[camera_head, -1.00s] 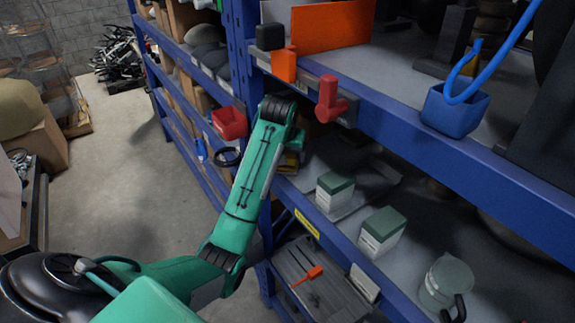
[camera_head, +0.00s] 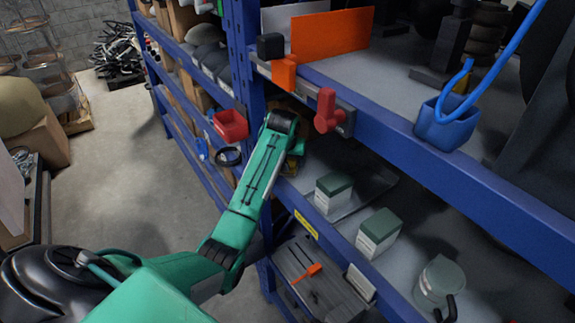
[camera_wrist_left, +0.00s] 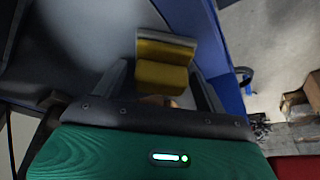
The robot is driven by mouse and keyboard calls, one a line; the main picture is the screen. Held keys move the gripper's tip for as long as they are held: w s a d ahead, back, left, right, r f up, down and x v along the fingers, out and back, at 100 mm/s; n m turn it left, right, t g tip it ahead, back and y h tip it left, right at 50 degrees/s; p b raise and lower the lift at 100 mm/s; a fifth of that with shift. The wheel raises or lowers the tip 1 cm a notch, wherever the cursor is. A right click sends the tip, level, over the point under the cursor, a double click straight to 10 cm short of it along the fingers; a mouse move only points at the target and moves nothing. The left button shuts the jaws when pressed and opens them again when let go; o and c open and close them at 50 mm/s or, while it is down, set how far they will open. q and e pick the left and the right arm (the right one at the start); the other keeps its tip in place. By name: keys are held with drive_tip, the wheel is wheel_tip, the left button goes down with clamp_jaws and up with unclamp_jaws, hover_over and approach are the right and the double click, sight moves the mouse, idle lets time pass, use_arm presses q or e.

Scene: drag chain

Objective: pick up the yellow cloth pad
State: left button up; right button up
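The yellow cloth pad (camera_wrist_left: 164,65) shows in the left wrist view, a folded yellow piece with a paler upper edge. It lies between and just ahead of the fingertips of my left gripper (camera_wrist_left: 160,76). The fingers are apart, with visible gaps on both sides of the pad. In the head view my green left arm reaches into the shelf beside the blue upright, and its gripper is hidden there. A small yellow patch (camera_head: 298,147) shows beside the arm's end; I cannot tell if it is the pad. My right gripper is in neither view.
A blue shelf beam (camera_head: 420,150) runs above the lower shelf, close to my left arm. Two green-topped boxes (camera_head: 333,191) and a greenish jar (camera_head: 440,282) stand on that shelf. A red bin (camera_head: 230,125) sits left of the upright.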

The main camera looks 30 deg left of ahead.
use_arm(q)
drive_tip(key=c, duration=0.9)
drive_tip(key=shift+r, duration=0.15)
drive_tip(key=shift+r+b, duration=0.55)
drive_tip(key=shift+b, duration=0.2)
drive_tip(key=shift+r+b, duration=0.95)
drive_tip(key=s+d, duration=0.1)
drive_tip(key=s, duration=0.1)
drive_tip(key=s+d+b, duration=0.1)
drive_tip(key=s, duration=0.1)
drive_tip(key=s+d+b, duration=0.1)
drive_tip(key=s, duration=0.1)
drive_tip(key=shift+s, duration=0.35)
drive_tip(key=s+d+p, duration=0.4)
drive_tip(key=s+p, duration=0.1)
drive_tip(key=s, duration=0.5)
drive_tip(key=shift+d+r, duration=0.1)
drive_tip(key=shift+r, duration=0.05)
